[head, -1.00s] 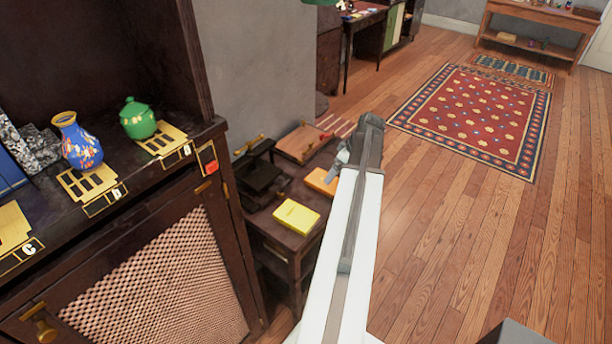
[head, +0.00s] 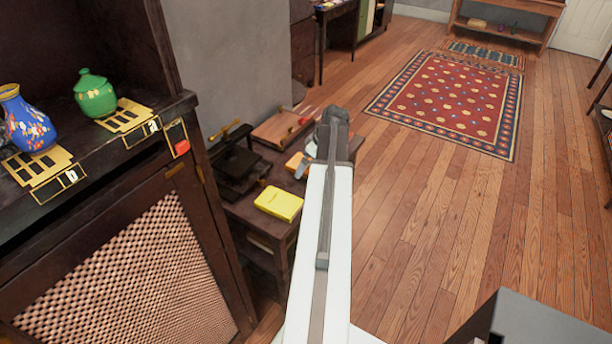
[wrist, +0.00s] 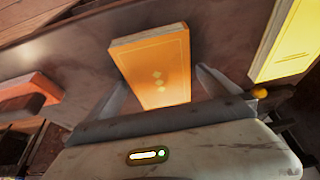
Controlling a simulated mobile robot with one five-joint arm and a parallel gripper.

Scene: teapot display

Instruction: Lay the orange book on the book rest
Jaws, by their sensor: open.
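The orange book (head: 294,160) lies on a small dark side table (head: 242,208), partly hidden behind my gripper (head: 304,164) in the head view. In the wrist view the orange book (wrist: 153,62) lies ahead, between the two spread fingers of my gripper (wrist: 160,88). The fingers are open and hold nothing; I cannot tell whether they touch the book. A dark stand with a brass handle (head: 236,166) is on the table, left of the book. I cannot tell for sure whether it is the book rest.
A yellow book (head: 279,204) lies at the table's near edge and shows in the wrist view (wrist: 287,45). A wooden board (head: 277,130) with a red part lies at the back. A dark cabinet (head: 130,250) holds a green pot (head: 95,97) and a blue vase (head: 27,125).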

